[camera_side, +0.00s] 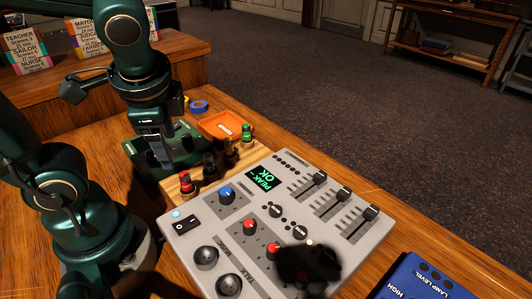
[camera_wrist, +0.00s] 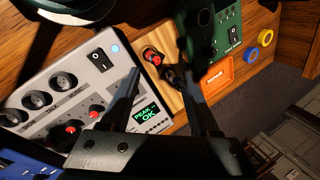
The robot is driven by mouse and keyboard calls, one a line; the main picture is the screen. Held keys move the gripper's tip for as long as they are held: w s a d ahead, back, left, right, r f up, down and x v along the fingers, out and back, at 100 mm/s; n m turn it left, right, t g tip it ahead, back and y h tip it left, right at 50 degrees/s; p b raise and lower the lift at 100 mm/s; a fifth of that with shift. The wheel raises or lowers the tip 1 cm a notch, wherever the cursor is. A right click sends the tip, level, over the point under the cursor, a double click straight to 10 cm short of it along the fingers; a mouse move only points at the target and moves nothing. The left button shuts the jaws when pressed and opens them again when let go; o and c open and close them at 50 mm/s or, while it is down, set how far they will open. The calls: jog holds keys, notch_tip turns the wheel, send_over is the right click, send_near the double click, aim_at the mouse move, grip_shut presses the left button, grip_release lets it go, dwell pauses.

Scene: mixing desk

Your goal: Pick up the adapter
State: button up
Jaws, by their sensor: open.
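A wooden block (camera_side: 178,188) holds a row of small upright pieces: a red-topped one (camera_side: 186,182), dark ones (camera_side: 209,162) in the middle, and a green-topped one (camera_side: 246,132) at the far end. I cannot tell for sure which is the adapter. My gripper (camera_side: 160,152) is open and empty, above the dark green box behind the block in the side view. In the wrist view, its fingers (camera_wrist: 160,60) frame the red-topped piece (camera_wrist: 152,56) and a dark piece (camera_wrist: 171,76). The pieces further along the block are hidden by the right finger.
The grey mixing desk (camera_side: 205,208) stands in front of the block. The dark green box (camera_side: 178,172) is behind it. An orange tray (camera_side: 214,119) and a blue tape ring (camera_side: 199,106) lie beyond. A blue box (camera_side: 408,270) is at bottom right.

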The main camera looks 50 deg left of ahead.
aim_at(209, 158)
jog(key=w+m+y, duration=0.1)
jog(key=a+m+g+y, duration=0.1)
jog(key=m, duration=0.1)
jog(key=w+f+m+y, duration=0.1)
jog(key=shift+w+a+g, duration=0.3)
jog(key=shift+a, duration=0.1)
jog(key=w+d+f+m+y, duration=0.1)
jog(key=f+m+y, duration=0.1)
jog(key=m, duration=0.1)
jog(key=w+d+f+m+t+y, duration=0.1)
jog(key=w+f+m+y, duration=0.1)
jog(key=m, duration=0.1)
jog(key=w+d+f+m+t+y, duration=0.1)
jog(key=w+f+m+y, duration=0.1)
jog(key=m, duration=0.1)
jog(key=shift+d+f+m, duration=0.25)
jog(key=shift+d+m, duration=0.05)
jog(key=shift+d+f, duration=0.1)
jog(key=shift+f, duration=0.15)
jog(key=shift+x, duration=2.45)
grip_shut()
